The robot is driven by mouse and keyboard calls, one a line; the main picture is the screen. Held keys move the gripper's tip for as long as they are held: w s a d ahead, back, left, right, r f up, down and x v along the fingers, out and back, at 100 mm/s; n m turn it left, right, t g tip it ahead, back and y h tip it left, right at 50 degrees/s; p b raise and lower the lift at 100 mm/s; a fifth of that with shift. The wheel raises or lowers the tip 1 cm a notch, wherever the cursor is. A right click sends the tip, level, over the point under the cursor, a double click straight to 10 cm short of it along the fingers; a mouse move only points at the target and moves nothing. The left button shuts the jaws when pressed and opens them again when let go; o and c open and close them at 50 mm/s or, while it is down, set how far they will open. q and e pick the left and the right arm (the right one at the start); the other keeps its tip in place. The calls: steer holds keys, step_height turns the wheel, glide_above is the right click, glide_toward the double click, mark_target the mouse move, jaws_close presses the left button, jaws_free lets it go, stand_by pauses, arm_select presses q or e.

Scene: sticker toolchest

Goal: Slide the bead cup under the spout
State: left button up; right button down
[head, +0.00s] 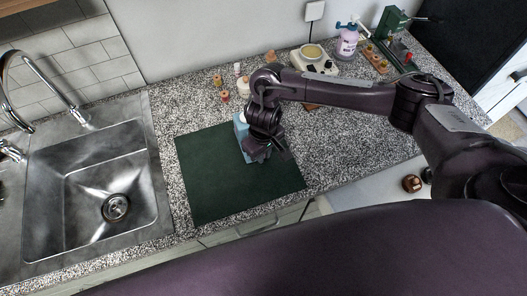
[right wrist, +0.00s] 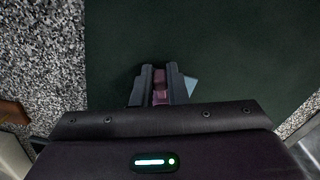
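My right gripper (head: 257,152) is low over the dark green mat (head: 205,185). In the right wrist view its two dark fingers (right wrist: 160,86) are a small distance apart. Something mauve shows between them, and I cannot tell whether it is a held thing or part of the gripper. A light blue thing (head: 240,123) stands on the mat right behind the gripper, mostly hidden by it. A pale blue corner (right wrist: 191,85) shows beside the right-hand finger. I cannot make out a bead cup or a spout for certain. My left gripper is not in view.
Small wooden-coloured pieces (head: 224,96) and a white-topped bottle (head: 237,69) stand behind the mat. A cream device (head: 313,60), a spray bottle (head: 348,42) and a green machine (head: 390,22) are at the back right. A steel sink (head: 90,190) is left. The mat's left part is clear.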

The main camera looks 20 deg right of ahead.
steer(key=c, duration=1.4)
jaws_free()
steer(key=shift+o, duration=0.2)
steer(key=shift+r, duration=0.1)
steer(key=shift+w+r, duration=0.1)
steer(key=shift+r, duration=0.25)
step_height(320, 180, up, 7)
steer(key=shift+f+p, duration=0.1)
steer(key=shift+p, duration=0.5)
